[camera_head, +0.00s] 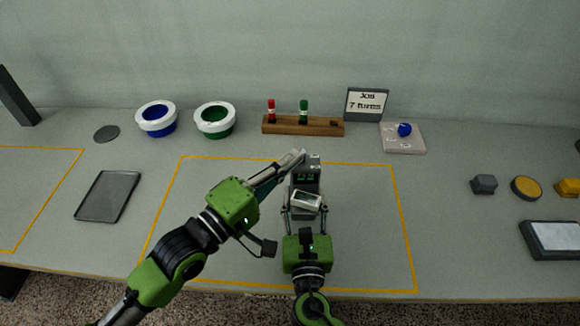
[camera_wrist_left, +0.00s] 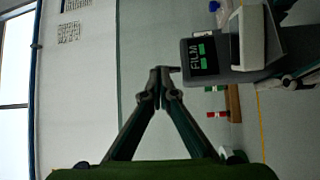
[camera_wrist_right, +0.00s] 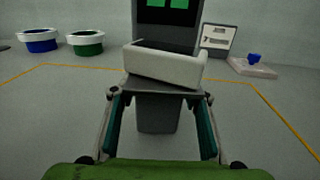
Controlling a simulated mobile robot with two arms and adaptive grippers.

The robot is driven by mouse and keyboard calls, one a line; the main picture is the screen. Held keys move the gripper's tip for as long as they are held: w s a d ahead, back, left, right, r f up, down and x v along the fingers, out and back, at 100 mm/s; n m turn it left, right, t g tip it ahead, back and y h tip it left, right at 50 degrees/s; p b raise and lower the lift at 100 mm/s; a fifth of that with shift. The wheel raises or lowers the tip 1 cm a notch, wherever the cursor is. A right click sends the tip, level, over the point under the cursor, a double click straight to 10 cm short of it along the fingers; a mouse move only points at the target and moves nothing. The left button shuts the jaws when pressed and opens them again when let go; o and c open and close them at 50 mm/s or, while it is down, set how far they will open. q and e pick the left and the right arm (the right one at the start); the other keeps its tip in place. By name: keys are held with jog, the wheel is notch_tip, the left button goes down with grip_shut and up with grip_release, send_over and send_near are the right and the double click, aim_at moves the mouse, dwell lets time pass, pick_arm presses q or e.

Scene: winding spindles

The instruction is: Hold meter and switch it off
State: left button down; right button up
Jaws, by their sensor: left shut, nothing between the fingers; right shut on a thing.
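The grey meter (camera_head: 306,178) stands upright in front of me inside the middle yellow outline. It has a dark screen with green marks, which reads FILM in the left wrist view (camera_wrist_left: 200,56). A tilted pale block (camera_wrist_right: 165,66) sits across its front. My right gripper (camera_head: 304,197) is shut on the meter's body, one finger on each side, as the right wrist view (camera_wrist_right: 160,95) shows. My left gripper (camera_head: 298,155) is shut and empty, its tips beside the meter's top left edge. I cannot tell whether they touch it. No switch can be made out clearly.
Behind stand a blue spool (camera_head: 144,119), a green spool (camera_head: 203,121), a wooden rack (camera_head: 285,127) with red and green pieces, a job sign (camera_head: 367,103) and a pale pad (camera_head: 415,146) with a blue knob. A grey tray (camera_head: 92,209) lies left. Small parts lie far right.

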pick_arm(q)
jog(key=shift+w+r, duration=0.25)
jog(key=shift+w, duration=0.05)
pick_arm(e)
jog(key=shift+f, duration=0.25)
pick_arm(q)
jog(key=shift+s, duration=0.1)
jog(key=s+a+r, duration=0.2)
jog(key=s+a, duration=0.7)
jog(key=s, duration=0.1)
jog(key=shift+r, duration=0.15)
jog(key=shift+s, duration=0.1)
pick_arm(e)
jog(key=o, duration=1.5)
jog(key=shift+r, duration=0.1)
